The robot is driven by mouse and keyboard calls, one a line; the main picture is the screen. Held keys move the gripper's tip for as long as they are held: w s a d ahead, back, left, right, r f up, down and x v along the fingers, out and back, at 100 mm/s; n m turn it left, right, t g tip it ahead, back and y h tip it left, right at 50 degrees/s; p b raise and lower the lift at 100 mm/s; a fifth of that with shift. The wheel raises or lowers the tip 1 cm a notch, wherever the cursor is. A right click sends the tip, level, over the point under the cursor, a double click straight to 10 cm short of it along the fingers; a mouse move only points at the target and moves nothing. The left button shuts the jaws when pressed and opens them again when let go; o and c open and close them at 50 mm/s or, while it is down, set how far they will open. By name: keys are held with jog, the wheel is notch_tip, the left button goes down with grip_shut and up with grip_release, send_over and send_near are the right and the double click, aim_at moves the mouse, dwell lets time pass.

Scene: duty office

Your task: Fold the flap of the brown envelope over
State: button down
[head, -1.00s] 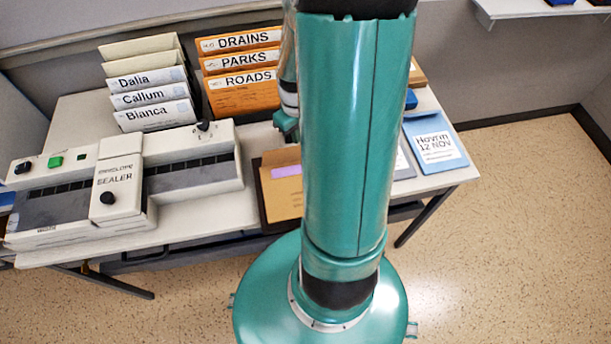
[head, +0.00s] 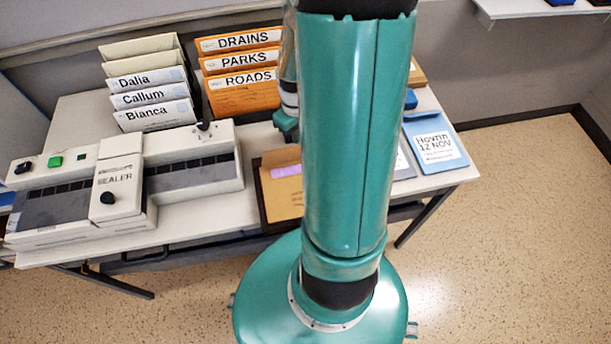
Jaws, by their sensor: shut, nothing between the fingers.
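The brown envelope (head: 286,202) lies at the table's front edge, just left of my arm, which covers its right part. A purple strip (head: 287,171) runs across it near its far end. The flap (head: 279,157) shows beyond the strip as a plain brown band and looks open, pointing away from me. A dark tray or mat (head: 262,198) shows along the envelope's left side. My arm's lower links come down behind the thick teal link, near the far side of the envelope. My gripper's fingers are hidden behind my own arm.
A grey-white envelope sealer (head: 120,190) fills the table's left side. White named folders (head: 150,115) and orange folders (head: 243,97) stand in racks at the back. A blue "Hovrin 12 NOV" booklet (head: 436,145) lies at the right. Bare tabletop (head: 215,205) shows between sealer and envelope.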

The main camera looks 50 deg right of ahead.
dwell(0.3)
jog(key=shift+s+a+f, duration=0.15)
jog(key=shift+s+a, duration=0.55)
jog(key=shift+s, duration=0.3)
jog(key=shift+s+a+f, duration=0.15)
jog(key=shift+s+a, duration=0.55)
jog(key=shift+s, duration=0.3)
notch_tip(320, 180, up, 9)
dwell(1.0)
dwell(0.6)
